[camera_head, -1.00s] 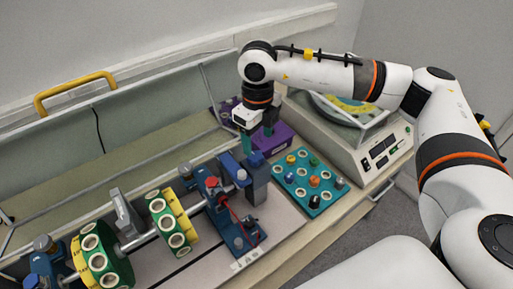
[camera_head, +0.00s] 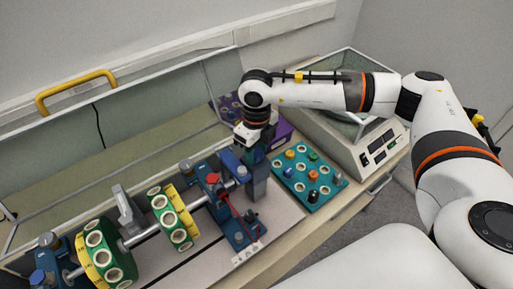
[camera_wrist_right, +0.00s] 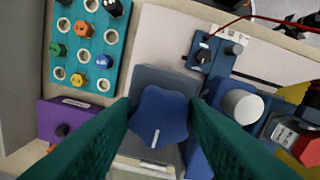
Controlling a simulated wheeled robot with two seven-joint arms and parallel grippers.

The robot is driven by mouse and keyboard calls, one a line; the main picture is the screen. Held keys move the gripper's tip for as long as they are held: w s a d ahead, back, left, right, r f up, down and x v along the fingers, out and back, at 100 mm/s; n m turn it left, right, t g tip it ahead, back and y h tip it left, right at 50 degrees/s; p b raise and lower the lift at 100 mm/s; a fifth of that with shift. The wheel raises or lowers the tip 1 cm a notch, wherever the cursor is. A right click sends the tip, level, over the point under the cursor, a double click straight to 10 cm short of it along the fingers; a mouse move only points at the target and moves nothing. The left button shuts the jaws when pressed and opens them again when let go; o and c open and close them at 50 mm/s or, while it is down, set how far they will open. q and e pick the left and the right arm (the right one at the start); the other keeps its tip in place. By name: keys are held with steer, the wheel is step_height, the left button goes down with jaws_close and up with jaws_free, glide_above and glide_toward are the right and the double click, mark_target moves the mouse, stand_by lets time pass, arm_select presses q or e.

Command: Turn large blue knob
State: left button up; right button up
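The large blue knob (camera_wrist_right: 158,118) has a lobed rim and a white mark. It sits on a dark grey-blue box (camera_wrist_right: 165,78), which shows in the head view (camera_head: 258,182) below my right gripper (camera_head: 252,150). In the right wrist view the green fingers of my right gripper (camera_wrist_right: 161,108) are spread, one on each side of the knob. I cannot tell whether they touch its sides. The gripper hides most of the knob in the head view. My left gripper is in no view.
A teal board (camera_head: 307,188) with several coloured knobs lies right of the box. A purple box (camera_head: 281,136) stands close behind. A shaft with green and yellow discs (camera_head: 172,217) is at left, and a white balance machine (camera_head: 367,150) at back right.

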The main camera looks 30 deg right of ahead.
mark_target(257, 151)
steer(key=shift+f+n+b, duration=0.15)
steer(key=shift+n+b, duration=0.35)
steer(key=shift+b, duration=0.35)
steer(key=n+b, duration=0.3)
steer(key=b, duration=0.1)
steer(key=n+b, duration=0.3)
steer(key=b, duration=0.1)
steer(key=shift+w+d+f+n, duration=0.1)
steer(key=shift+w+n, duration=0.05)
steer(key=shift+n, duration=0.15)
steer(key=shift+r+n+b, duration=0.15)
steer(key=shift+n+b, duration=0.85)
steer(key=shift+n, duration=0.05)
steer(key=shift+r+n+b, duration=0.15)
steer(key=shift+n+b, duration=0.8)
steer(key=shift+n, duration=0.1)
steer(key=o, duration=1)
steer(key=shift+c, duration=0.2)
steer(key=shift+w+r, duration=0.1)
steer(key=shift+r, duration=0.45)
step_height(257, 151, up, 11)
